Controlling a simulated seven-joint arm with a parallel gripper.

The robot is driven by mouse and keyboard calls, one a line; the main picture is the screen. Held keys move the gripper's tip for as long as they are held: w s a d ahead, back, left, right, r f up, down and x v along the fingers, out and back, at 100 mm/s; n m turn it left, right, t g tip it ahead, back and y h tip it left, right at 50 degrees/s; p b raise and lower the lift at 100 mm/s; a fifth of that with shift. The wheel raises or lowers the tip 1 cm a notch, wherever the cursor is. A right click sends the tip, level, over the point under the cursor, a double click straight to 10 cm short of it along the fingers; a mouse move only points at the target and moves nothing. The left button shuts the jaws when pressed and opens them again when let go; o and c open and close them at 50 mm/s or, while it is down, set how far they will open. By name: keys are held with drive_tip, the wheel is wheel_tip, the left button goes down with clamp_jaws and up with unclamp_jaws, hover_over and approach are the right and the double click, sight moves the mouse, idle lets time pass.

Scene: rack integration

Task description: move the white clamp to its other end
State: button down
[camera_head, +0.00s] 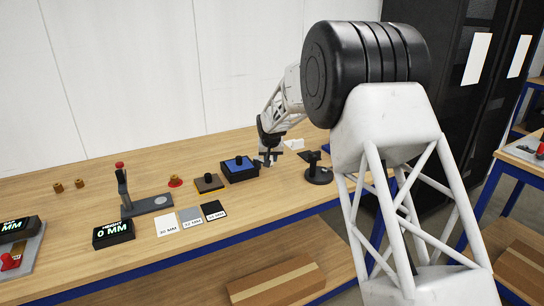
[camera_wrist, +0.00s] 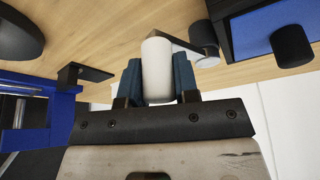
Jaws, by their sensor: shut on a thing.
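In the wrist view, my gripper (camera_wrist: 157,78) has its two blue fingers closed on either side of a white rounded cylinder, which looks like the handle of the white clamp (camera_wrist: 157,58). A thin arm runs from it to the right, towards a dark cylindrical knob (camera_wrist: 203,37). In the head view, my gripper (camera_head: 268,160) is low over the workbench, between the blue-topped box and a black stand. The held part is too small to make out there. A small white piece (camera_head: 294,144) lies behind the gripper; I cannot tell whether it belongs to the clamp.
The blue-topped box (camera_head: 238,167) with a black knob is just left of my gripper. The black round-based stand (camera_head: 318,174) is close on the right. Gauge cards (camera_head: 190,217), a lever fixture (camera_head: 148,205) and a display (camera_head: 113,233) stand further left. The bench front is fairly clear.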

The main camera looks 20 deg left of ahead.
drive_tip(key=shift+s+a+m+h, duration=0.2)
drive_tip(key=shift+s+m, duration=0.15)
drive_tip(key=shift+m, duration=0.2)
drive_tip(key=shift+s+a+m+h, duration=0.1)
drive_tip(key=shift+s+m+h, duration=0.15)
drive_tip(key=shift+m, duration=0.3)
drive_tip(key=shift+s, duration=0.1)
drive_tip(key=c, duration=0.9)
unclamp_jaws()
drive_tip(key=shift+o, duration=0.2)
drive_tip(key=v, duration=0.7)
drive_tip(key=shift+s+r, duration=0.25)
drive_tip(key=shift+r, duration=0.1)
